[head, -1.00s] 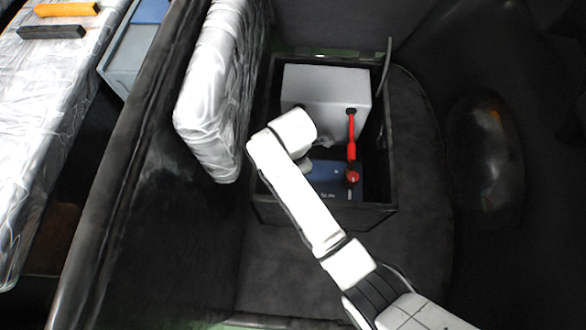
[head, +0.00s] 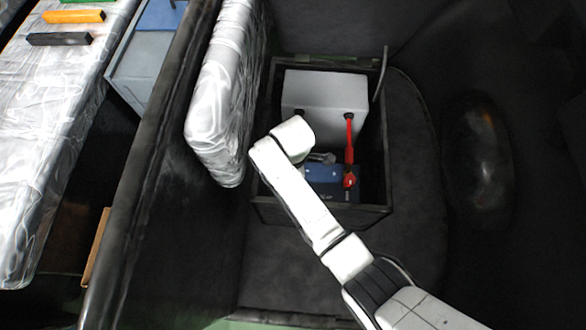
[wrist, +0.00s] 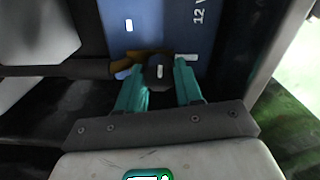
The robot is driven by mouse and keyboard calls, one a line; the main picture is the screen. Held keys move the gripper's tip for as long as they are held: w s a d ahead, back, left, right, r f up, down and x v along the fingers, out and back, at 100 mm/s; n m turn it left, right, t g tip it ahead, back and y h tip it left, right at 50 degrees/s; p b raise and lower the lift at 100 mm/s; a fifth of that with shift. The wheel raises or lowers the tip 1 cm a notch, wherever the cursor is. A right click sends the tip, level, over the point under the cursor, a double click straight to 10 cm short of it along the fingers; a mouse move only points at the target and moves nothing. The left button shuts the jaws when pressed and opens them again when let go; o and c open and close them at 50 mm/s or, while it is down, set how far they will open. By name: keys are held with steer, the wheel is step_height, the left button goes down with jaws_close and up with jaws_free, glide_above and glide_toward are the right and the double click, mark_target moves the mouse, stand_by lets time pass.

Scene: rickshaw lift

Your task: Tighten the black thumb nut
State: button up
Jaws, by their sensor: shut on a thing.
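The black thumb nut (wrist: 159,72) shows in the wrist view, on a brass-coloured clamp (wrist: 142,59) at the edge of the blue battery (wrist: 220,50). My gripper (wrist: 162,82) has its two teal fingers on either side of the nut, shut on it. In the head view the blue battery (head: 322,174) sits in the dark box, and my arm hides the nut and most of my gripper. A black cable (wrist: 75,69) runs to the clamp from the left.
The open dark box (head: 320,213) has raised walls around the battery. A grey unit (head: 325,92) stands behind it, with a red lead (head: 349,140) to a red terminal cap (head: 349,180). A silver cushion (head: 220,95) leans at the left.

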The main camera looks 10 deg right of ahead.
steer(key=m+p, duration=0.2)
steer(key=m, duration=0.2)
steer(key=shift+r+m, duration=0.15)
steer(key=shift+m, duration=0.25)
steer(key=m+p, duration=0.1)
steer(key=m, duration=0.3)
steer(key=shift+m, duration=0.3)
steer(key=m+p, duration=0.1)
steer(key=m, duration=0.3)
steer(key=shift+w, duration=0.1)
steer(key=shift+d+m+p, duration=0.1)
steer(key=shift+m+p, duration=0.4)
steer(key=shift+m, duration=1.6)
steer(key=o, duration=1)
steer(key=shift+o, duration=0.2)
